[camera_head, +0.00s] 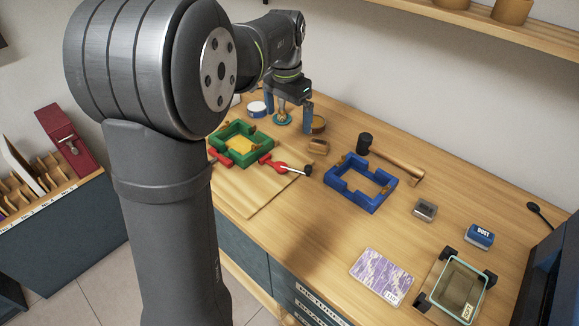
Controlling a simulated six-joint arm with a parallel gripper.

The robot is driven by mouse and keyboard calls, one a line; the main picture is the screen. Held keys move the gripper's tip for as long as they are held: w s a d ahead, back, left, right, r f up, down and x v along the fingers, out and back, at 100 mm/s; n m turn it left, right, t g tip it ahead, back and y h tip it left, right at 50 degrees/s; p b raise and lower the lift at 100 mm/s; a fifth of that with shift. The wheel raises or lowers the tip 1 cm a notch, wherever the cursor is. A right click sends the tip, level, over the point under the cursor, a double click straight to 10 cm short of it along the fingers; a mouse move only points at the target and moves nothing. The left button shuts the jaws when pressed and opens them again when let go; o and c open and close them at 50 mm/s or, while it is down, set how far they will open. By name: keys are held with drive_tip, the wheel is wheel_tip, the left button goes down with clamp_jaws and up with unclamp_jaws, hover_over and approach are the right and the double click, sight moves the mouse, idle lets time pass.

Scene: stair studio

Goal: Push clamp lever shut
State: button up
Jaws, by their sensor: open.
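A red clamp (270,162) sits at the right side of a green square frame (262,150). Its metal lever (293,168) with a dark tip points right, away from the frame, lying low. A second red clamp (217,157) shows at the frame's left, partly hidden by my arm. My gripper (288,119) points down behind and above the clamp, fingers apart.
The frame stands on a pale wood board (250,190). A blue frame (344,186) and a mallet (398,161) lie to the right. A purple-patterned card (381,277) and a glass-topped box (457,290) lie at front right.

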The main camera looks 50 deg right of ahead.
drive_tip(key=shift+r, duration=0.4)
